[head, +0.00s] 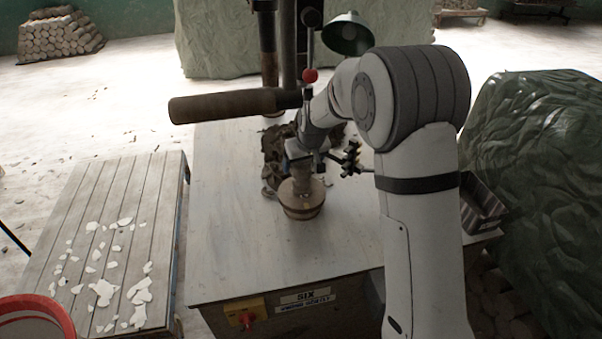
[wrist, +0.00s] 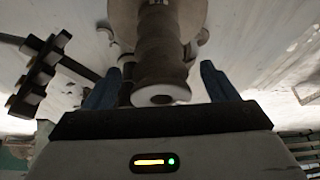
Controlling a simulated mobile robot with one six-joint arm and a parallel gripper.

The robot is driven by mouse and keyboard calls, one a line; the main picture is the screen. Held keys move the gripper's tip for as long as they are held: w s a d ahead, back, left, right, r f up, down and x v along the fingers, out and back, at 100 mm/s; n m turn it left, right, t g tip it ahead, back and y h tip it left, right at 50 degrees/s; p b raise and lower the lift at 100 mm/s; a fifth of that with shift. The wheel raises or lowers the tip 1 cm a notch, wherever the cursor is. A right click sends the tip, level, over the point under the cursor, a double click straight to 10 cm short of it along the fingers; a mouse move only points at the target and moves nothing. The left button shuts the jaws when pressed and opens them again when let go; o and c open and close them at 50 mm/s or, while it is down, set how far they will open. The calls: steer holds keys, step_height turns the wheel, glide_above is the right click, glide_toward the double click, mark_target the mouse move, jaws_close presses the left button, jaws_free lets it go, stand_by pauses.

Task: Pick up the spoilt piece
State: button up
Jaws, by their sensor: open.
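A turned, ribbed brown-grey piece (head: 302,176) stands upright at the middle of the table, on or joined to a wide round base (head: 303,206); I cannot tell which. I cannot tell from its look whether it is the spoilt piece.
Brown trimmings (head: 275,150) lie heaped behind the piece. A dark knobbed handle (head: 351,158) juts out close on the right. A thick brown cylinder (head: 235,105) and a red-balled lever (head: 310,76) stand behind. White shards lie on the slatted bench (head: 150,200). The table's front left (head: 235,250) is clear.

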steer(key=shift+x, duration=1.25)
steer(key=shift+c, duration=0.5)
steer(key=c, duration=1.4)
